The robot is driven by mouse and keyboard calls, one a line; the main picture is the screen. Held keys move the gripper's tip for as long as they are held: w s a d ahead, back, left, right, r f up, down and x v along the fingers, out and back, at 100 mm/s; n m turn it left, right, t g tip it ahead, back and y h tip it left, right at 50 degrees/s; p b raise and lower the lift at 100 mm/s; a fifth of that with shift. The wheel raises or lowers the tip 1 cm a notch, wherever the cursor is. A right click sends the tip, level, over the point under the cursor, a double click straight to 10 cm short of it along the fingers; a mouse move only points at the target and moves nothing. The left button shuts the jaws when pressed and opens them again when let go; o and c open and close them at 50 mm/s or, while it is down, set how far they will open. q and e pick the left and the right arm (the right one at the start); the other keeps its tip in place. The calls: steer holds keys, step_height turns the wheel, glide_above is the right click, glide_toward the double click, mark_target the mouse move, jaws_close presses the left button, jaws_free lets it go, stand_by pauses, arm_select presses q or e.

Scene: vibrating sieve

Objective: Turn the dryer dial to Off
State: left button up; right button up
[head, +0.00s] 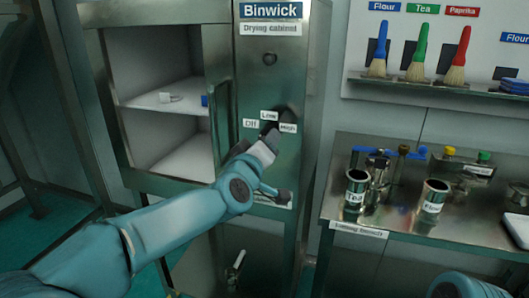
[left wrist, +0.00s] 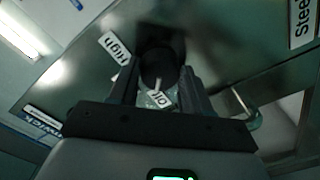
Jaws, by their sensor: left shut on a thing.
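The drying cabinet (head: 268,90) has a front panel with an Off label (head: 251,123), a Low label (head: 269,115) and a High label (head: 288,127). My left gripper (head: 271,134) is at the panel among these labels and mostly hides the dial in the head view. In the left wrist view the black dial (left wrist: 160,62) sits between its two fingers, which are shut on it. A pale pointer mark on the dial points toward the Off label (left wrist: 159,98). The High label (left wrist: 115,47) is at upper left there; Low is hidden. My right gripper is out of view.
The cabinet's open compartment (head: 165,106) with shelves is left of the panel, with a handle (head: 222,120) between. A bench (head: 350,215) with metal cups stands right. Brushes (head: 417,55) hang on the wall above it.

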arm_select(q)
steer(key=shift+n+b, duration=0.55)
steer(key=shift+n, duration=0.75)
steer(key=shift+r, duration=0.1)
steer(key=o, duration=1)
steer(key=shift+o, duration=0.2)
steer(key=b+v, duration=0.1)
steer(key=v, duration=1.5)
